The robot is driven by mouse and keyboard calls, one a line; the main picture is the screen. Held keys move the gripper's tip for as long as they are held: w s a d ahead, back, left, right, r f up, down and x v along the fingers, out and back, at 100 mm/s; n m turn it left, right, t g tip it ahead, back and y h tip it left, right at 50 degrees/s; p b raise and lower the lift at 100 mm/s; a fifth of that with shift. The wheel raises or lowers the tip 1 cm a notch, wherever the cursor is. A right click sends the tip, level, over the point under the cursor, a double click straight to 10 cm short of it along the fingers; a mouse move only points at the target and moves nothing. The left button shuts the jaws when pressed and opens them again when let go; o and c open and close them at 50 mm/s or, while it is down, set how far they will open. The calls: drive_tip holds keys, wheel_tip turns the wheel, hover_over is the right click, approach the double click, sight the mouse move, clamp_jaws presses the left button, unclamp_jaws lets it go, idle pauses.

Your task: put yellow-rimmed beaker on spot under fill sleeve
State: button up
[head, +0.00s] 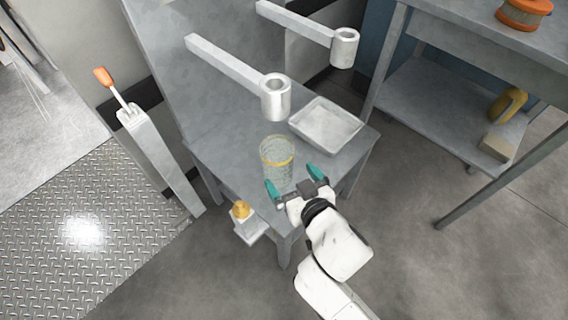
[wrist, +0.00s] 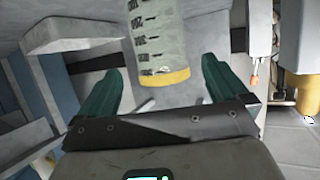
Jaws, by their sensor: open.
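The clear beaker (head: 277,152) with a yellow band stands upright on the grey table near its front edge. In the wrist view the beaker (wrist: 157,38) shows dark markings and its yellow rim. My gripper (head: 291,175) is open, its teal fingers pointing at the beaker. In the wrist view the gripper (wrist: 162,68) has one finger to each side of the rim, with gaps, touching neither side. Two metal sleeves on arms reach over the table: a nearer one (head: 275,98) and a farther one (head: 343,48). A spot under either sleeve cannot be made out.
A shallow grey tray (head: 327,127) lies right of the beaker. A lever post with an orange handle (head: 103,77) stands left. A yellow item (head: 240,210) sits on a low ledge by the table. A shelf unit (head: 455,100) with an orange reel (head: 523,13) is at right.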

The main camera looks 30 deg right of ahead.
drive_tip(key=shift+v, duration=1.35)
drive_tip(key=shift+d, duration=0.1)
drive_tip(key=s+d+f+m+g+h, duration=0.1)
drive_tip(key=s+d+f+g+h, duration=0.1)
drive_tip(key=s+d+f+g, duration=0.4)
drive_tip(key=s+d+f+n+g+y, duration=0.1)
drive_tip(key=s+g, duration=0.5)
drive_tip(key=s, duration=0.6)
wheel_tip(320, 180, down, 2)
drive_tip(key=shift+s+d+f+y, duration=0.1)
drive_tip(key=shift+s+d+y, duration=0.25)
drive_tip(key=shift+d+y, duration=0.5)
